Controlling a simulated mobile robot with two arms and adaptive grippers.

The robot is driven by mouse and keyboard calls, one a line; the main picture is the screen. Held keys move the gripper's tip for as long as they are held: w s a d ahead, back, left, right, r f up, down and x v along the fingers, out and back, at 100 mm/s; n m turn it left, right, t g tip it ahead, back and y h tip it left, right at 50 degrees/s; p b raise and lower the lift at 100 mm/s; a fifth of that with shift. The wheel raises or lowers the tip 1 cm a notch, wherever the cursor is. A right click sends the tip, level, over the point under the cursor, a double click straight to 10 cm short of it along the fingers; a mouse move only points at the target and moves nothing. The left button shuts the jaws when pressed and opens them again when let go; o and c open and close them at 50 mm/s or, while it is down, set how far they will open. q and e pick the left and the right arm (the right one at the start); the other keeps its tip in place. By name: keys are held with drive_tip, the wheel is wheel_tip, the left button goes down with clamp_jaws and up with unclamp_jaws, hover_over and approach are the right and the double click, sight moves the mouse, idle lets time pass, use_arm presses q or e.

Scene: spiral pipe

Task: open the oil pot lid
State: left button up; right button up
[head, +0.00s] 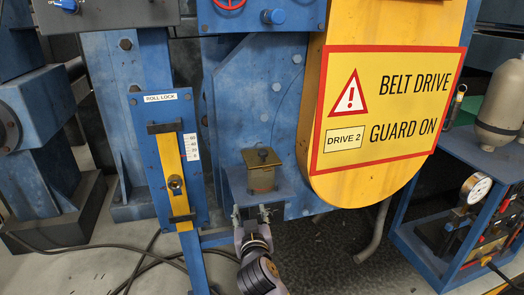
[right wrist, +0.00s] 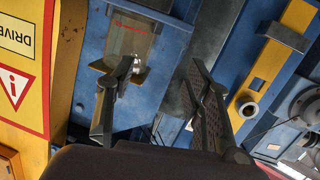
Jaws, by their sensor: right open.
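The oil pot (head: 262,180) is a small brass-coloured box on a blue bracket at the machine's front. Its flat lid (head: 260,157) lies on top with a small dark knob and looks shut. My right gripper (head: 252,213) is open and empty, just in front of and below the pot. In the right wrist view the pot (right wrist: 130,38) is at the upper left, and one finger of the right gripper (right wrist: 160,68) overlaps its edge. I cannot tell whether that finger touches it. A small round metal part (right wrist: 138,66) shows beside that fingertip. My left gripper is not in view.
A yellow belt drive guard (head: 335,185) with a warning sign (head: 390,100) stands close right of the pot. A blue roll lock post (head: 153,160) with a yellow strip stands to the left. A blue rack with a gauge (head: 475,188) is at far right. Cables (head: 130,250) lie on the floor.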

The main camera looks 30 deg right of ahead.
sight(263, 155)
drive_tip(key=s+d+r+m+h, duration=0.2)
drive_tip(key=s+d+r, duration=0.1)
drive_tip(key=r, duration=0.7)
drive_tip(key=shift+m+t, duration=0.3)
drive_tip(key=p+x, duration=0.3)
drive_tip(key=x, duration=1.4)
drive_tip(key=shift+w+p, duration=0.15)
drive_tip(key=shift+p, duration=0.25)
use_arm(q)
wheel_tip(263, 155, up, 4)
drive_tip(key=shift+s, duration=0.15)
use_arm(e)
drive_tip(key=shift+c, duration=0.3)
clamp_jaws()
